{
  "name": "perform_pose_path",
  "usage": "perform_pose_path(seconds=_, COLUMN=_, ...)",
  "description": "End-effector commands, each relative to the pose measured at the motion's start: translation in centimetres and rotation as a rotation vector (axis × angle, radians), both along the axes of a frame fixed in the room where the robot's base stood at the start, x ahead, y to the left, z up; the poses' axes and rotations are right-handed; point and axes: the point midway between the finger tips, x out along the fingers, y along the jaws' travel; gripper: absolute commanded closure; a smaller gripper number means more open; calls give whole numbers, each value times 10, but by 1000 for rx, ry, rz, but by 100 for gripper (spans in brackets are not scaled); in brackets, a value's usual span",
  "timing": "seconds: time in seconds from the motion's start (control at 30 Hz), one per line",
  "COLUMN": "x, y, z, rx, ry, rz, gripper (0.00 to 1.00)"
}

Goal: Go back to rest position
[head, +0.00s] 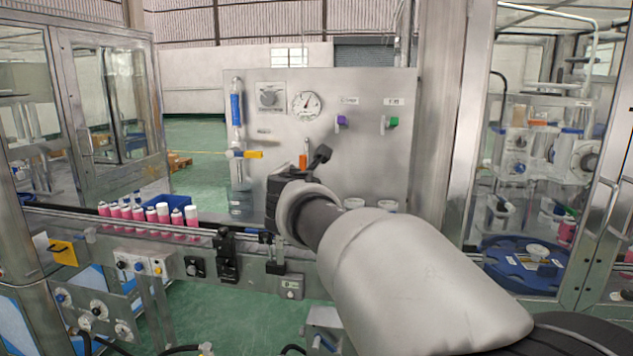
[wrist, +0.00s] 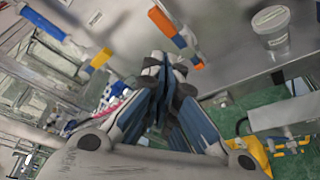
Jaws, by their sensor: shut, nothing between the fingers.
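My gripper (wrist: 165,68) shows in the wrist view with its two blue-and-black fingers drawn together and nothing between them. In the head view my arm reaches from the lower right toward the grey control panel (head: 350,100). The dark end of the arm is in front of the panel's lower part, above the conveyor (head: 190,236). The fingertips are largely hidden there by my own wrist.
Pink cans with white tops (head: 150,215) stand in a row on the conveyor at left, with a blue bin (head: 170,203) behind. The panel carries a gauge (head: 306,104) and a yellow lever (head: 252,154). Glass-doored cabinets flank both sides. A blue round carrier (head: 515,270) is at right.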

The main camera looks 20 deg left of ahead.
Motion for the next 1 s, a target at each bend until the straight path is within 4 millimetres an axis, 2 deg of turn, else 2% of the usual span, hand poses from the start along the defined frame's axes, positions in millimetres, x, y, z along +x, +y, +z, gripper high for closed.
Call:
perform_pose_path(seconds=0.17, x=0, y=0, z=1, rx=1, ry=0, rz=0, gripper=100)
perform_pose_path(seconds=0.23, x=1, y=-6, z=1, rx=10, ry=8, rz=-13, gripper=100)
perform_pose_path(seconds=0.27, x=2, y=-13, z=2, rx=20, ry=16, rz=-25, gripper=100)
perform_pose_path(seconds=0.37, x=7, y=-52, z=6, rx=83, ry=71, rz=-106, gripper=100)
perform_pose_path(seconds=0.47, x=8, y=-119, z=5, rx=195, ry=167, rz=-249, gripper=100)
perform_pose_path(seconds=0.53, x=3, y=-173, z=1, rx=295, ry=245, rz=-368, gripper=100)
perform_pose_path(seconds=0.6, x=-10, y=-225, z=-8, rx=398, ry=323, rz=-491, gripper=100)
perform_pose_path(seconds=0.67, x=-25, y=-268, z=-17, rx=491, ry=388, rz=-599, gripper=100)
perform_pose_path(seconds=0.7, x=-37, y=-295, z=-25, rx=554, ry=431, rz=-671, gripper=100)
perform_pose_path(seconds=0.77, x=-59, y=-334, z=-38, rx=650, ry=491, rz=-780, gripper=100)
perform_pose_path(seconds=0.8, x=-77, y=-358, z=-48, rx=717, ry=531, rz=-854, gripper=100)
perform_pose_path(seconds=0.87, x=-105, y=-391, z=-64, rx=820, ry=591, rz=-964, gripper=100)
perform_pose_path(seconds=0.9, x=-126, y=-410, z=-77, rx=891, ry=631, rz=-1039, gripper=100)
perform_pose_path(seconds=0.97, x=-160, y=-435, z=-96, rx=1001, ry=688, rz=-1150, gripper=100)
perform_pose_path(seconds=1.0, x=-184, y=-449, z=-110, rx=1075, ry=727, rz=-1225, gripper=100)
